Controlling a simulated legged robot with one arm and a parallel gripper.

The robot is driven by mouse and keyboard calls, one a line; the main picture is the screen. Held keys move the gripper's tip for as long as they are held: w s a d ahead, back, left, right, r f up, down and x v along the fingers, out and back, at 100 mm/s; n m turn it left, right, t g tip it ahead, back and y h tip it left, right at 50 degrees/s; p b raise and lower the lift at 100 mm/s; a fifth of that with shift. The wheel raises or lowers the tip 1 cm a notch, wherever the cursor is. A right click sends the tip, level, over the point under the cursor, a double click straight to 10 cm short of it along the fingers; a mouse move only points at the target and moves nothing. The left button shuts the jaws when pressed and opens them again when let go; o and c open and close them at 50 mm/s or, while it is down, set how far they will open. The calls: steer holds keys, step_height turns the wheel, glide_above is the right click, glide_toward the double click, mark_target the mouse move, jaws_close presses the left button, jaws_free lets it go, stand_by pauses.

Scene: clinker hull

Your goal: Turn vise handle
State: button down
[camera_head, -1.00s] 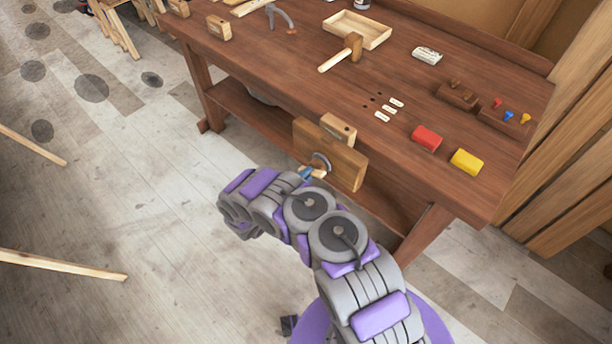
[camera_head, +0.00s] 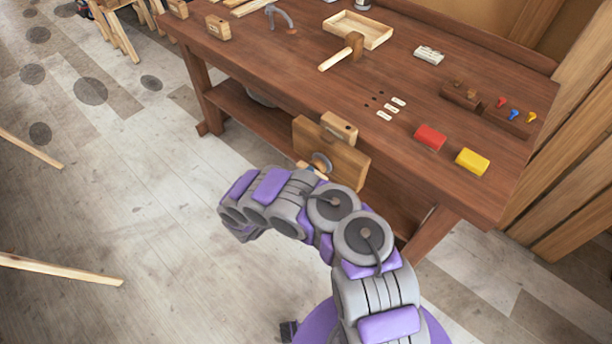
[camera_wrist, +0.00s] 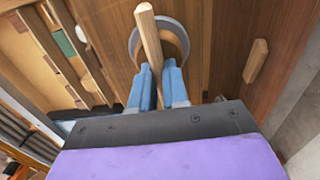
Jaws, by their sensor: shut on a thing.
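The wooden vise (camera_head: 332,152) is on the front edge of the workbench. Its handle (camera_wrist: 149,40), a pale wooden bar, runs up the middle of the wrist view in front of a grey metal ring (camera_wrist: 174,38) on the vise face. My gripper (camera_wrist: 159,88) has blue fingers on both sides of the bar and is shut on it. In the head view the handle (camera_head: 312,170) shows only in part beside the grey ring; my arm hides the fingers there.
The workbench (camera_head: 300,75) carries a mallet (camera_head: 343,51), a shallow wooden tray (camera_head: 358,29), a red block (camera_head: 430,137) and a yellow block (camera_head: 472,161). A lower shelf (camera_head: 262,118) and bench legs are behind my arm. The floor at left is mostly open.

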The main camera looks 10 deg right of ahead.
steer(key=shift+s+f, duration=0.15)
steer(key=shift+f, duration=0.05)
steer(key=c, duration=1.4)
jaws_free()
steer(key=shift+c, duration=0.2)
steer(key=o, duration=0.3)
steer(key=shift+r, duration=0.1)
steer(key=p+v, duration=0.2)
steer(key=v, duration=1.5)
steer(key=shift+a, duration=0.2)
